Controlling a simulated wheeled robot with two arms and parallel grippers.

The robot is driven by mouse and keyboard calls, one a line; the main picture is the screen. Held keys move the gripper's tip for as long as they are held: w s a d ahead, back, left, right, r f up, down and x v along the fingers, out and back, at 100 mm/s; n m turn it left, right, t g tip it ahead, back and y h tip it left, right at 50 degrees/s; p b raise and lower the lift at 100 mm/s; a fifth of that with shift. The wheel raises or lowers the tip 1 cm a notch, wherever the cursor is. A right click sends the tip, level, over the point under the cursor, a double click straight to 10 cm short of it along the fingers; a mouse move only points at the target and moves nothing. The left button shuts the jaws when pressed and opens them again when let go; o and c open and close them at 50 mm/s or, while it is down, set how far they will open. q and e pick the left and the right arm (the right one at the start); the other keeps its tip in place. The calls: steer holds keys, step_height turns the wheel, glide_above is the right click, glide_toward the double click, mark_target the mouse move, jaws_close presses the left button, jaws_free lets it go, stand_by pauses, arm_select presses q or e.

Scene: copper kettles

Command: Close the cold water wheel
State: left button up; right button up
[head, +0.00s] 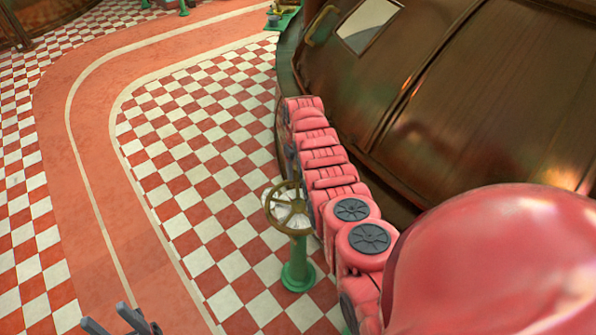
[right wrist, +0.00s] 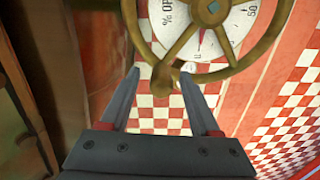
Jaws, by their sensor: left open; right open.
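A brass hand wheel (head: 290,208) stands on a green pedestal (head: 298,268) on the checkered floor. A white dial shows through its spokes. In the right wrist view the wheel (right wrist: 235,68) fills the top, over a dial (right wrist: 225,22) marked "% OP" and "50"; no cold water label is readable. My right gripper (right wrist: 161,73) is open and empty, its fingertips close to the wheel's near rim; contact cannot be told. In the head view my right gripper is hidden or too unclear to pick out. My left gripper (head: 122,322) is open at the bottom left, far from the wheel.
A large copper kettle (head: 480,90) with a small window curves along the right side, behind my right arm. Another green-based fitting (head: 283,16) stands at the top. The red path (head: 90,150) and checkered floor (head: 215,150) at left look clear.

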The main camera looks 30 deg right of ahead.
step_height(320, 180, up, 9)
steer(key=shift+w+r+b, duration=0.1)
steer(key=shift+b, duration=0.2)
step_height(320, 180, up, 7)
steer(key=p, duration=0.3)
